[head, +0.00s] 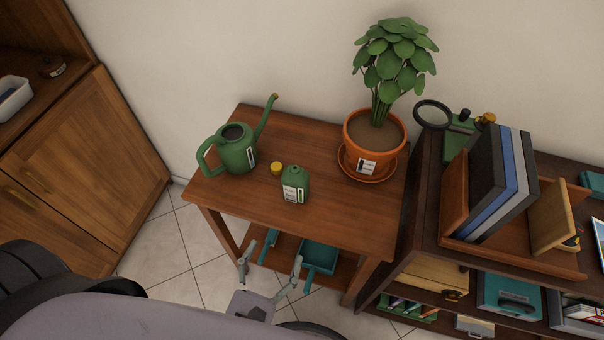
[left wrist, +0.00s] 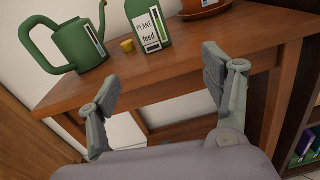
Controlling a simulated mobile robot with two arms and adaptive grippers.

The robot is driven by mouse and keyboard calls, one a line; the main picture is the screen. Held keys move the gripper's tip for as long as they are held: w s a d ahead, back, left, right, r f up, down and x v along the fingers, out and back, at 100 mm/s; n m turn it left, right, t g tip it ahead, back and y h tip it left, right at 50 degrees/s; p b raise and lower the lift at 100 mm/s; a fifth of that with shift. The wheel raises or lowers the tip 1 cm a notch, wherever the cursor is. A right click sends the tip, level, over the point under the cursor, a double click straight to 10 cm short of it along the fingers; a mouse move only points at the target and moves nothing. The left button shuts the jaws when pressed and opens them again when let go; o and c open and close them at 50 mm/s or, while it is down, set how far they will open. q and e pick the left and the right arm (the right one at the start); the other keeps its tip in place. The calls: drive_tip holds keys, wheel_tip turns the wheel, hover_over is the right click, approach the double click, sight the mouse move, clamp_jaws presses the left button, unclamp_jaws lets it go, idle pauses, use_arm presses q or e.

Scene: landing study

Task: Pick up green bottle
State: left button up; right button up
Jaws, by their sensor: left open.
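The green bottle (head: 295,186) stands upright near the front edge of a small wooden table (head: 334,219). It has a white label, which reads "PLANT feed" on the bottle in the left wrist view (left wrist: 148,27). A yellow cap (head: 276,168) lies beside it on the table, to its left. My left gripper (head: 270,266) is open and empty, in front of the table's front edge and apart from the bottle. In the left wrist view its spread fingers (left wrist: 166,85) point toward the table, with the bottle beyond them. My right gripper is not in view.
A green watering can (head: 236,153) stands left of the bottle. A potted plant (head: 372,137) on an orange saucer stands to the right. A teal tray (head: 319,257) is on the lower shelf. A bookshelf (head: 428,222) adjoins at right; a wooden cabinet (head: 85,165) stands at left.

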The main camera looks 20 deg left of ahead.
sight(293, 192)
use_arm(q)
drive_tip(key=shift+n, duration=0.7)
drive_tip(key=w+p, duration=0.1)
drive_tip(key=w, duration=0.3)
drive_tip(key=w+r+p, duration=0.1)
drive_tip(key=w, duration=0.3)
drive_tip(key=w+p, duration=0.1)
drive_tip(key=w, duration=0.2)
drive_tip(key=shift+w+r, duration=0.25)
drive_tip(key=shift+w, duration=0.15)
drive_tip(key=w, duration=0.1)
drive_tip(key=w+p, duration=0.1)
drive_tip(key=w, duration=0.1)
drive_tip(key=w+r+p, duration=0.1)
drive_tip(key=w, duration=0.1)
drive_tip(key=shift+w+a, duration=0.1)
drive_tip(key=shift+w, duration=0.05)
drive_tip(key=shift+w+f, duration=0.15)
drive_tip(key=shift+w, duration=0.05)
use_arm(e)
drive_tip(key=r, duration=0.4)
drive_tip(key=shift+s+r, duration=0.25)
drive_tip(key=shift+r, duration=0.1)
use_arm(q)
drive_tip(key=shift+c, duration=0.4)
drive_tip(key=c, duration=1.1)
drive_tip(key=shift+c, duration=0.4)
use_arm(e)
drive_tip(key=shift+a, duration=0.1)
